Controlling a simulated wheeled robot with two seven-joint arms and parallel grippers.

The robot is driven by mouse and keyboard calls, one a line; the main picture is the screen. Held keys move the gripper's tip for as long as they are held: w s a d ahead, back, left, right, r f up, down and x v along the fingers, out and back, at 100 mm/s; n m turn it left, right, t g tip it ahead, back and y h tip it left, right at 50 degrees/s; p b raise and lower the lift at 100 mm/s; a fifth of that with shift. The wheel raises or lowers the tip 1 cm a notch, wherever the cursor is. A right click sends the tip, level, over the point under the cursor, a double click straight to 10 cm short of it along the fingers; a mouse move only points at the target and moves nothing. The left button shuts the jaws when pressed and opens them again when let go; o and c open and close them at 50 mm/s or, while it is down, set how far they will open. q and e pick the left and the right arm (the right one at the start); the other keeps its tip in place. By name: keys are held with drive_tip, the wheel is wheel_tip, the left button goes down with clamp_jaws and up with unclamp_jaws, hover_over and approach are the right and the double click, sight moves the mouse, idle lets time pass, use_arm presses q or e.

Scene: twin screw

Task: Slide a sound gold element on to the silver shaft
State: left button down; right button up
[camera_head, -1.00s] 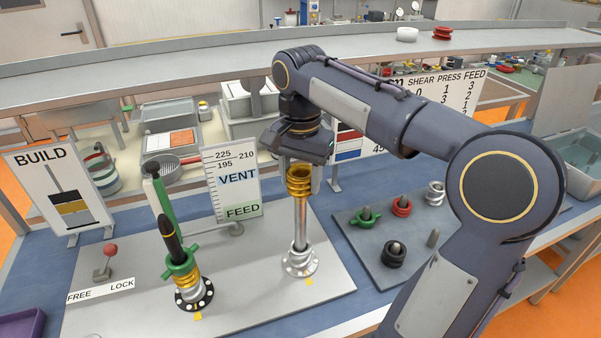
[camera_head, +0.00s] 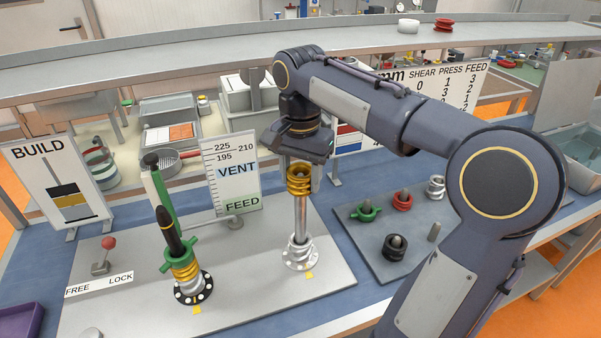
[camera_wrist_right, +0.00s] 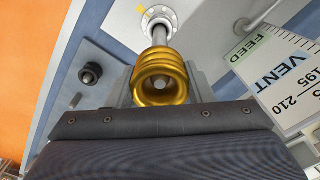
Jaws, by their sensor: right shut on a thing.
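My right gripper (camera_head: 299,160) is above the silver shaft (camera_head: 301,218). It is shut on a gold element (camera_head: 299,182), a ribbed ring. In the head view the gold element sits at the top of the shaft. In the right wrist view the gold element (camera_wrist_right: 160,76) hangs in front of the gripper (camera_wrist_right: 160,100), and the shaft's end shows inside its bore. A silver element (camera_head: 299,248) is at the foot of this shaft, on a round flange. My left gripper is not in view.
To the left, a dark shaft (camera_head: 167,226) carries a green element (camera_head: 180,252) above gold and silver ones. A rack plate (camera_head: 362,240) at right holds green, red, black and silver elements. A height gauge sign (camera_head: 231,180) stands between. A red-knobbed lever (camera_head: 108,243) is at left.

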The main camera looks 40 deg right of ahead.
sight(300, 196)
drive_tip(key=shift+f+b, duration=1.75)
drive_tip(key=shift+f, duration=0.9)
drive_tip(key=o, duration=1.2)
wheel_tip(300, 196, up, 8)
drive_tip(key=shift+f+p, duration=0.1)
drive_tip(key=shift+p, duration=0.45)
drive_tip(key=shift+a, duration=0.1)
drive_tip(key=s+a+f+n+t, duration=0.1)
drive_tip(key=s+a+f+n, duration=0.1)
drive_tip(key=s, duration=0.1)
drive_tip(key=s+a+f+n+t, duration=0.1)
drive_tip(key=s+a+f+n, duration=0.1)
drive_tip(key=s, duration=0.1)
drive_tip(key=s+a+f+n+y, duration=0.1)
drive_tip(key=s+a+f+n, duration=0.1)
drive_tip(key=s, duration=0.1)
drive_tip(key=shift+a+f+n+t, duration=0.2)
drive_tip(key=shift+f+n+t, duration=0.1)
drive_tip(key=shift+f+t, duration=0.1)
drive_tip(key=s+a+f+n+t+y, duration=0.2)
drive_tip(key=s+a+f+n, duration=0.2)
drive_tip(key=f, duration=0.5)
drive_tip(key=s+a, duration=0.1)
drive_tip(key=s, duration=0.1)
drive_tip(key=shift+s+a+f+n+t+y, duration=0.25)
drive_tip(key=shift+s+a+n+t+y, duration=0.05)
drive_tip(key=shift+a+t+y, duration=0.1)
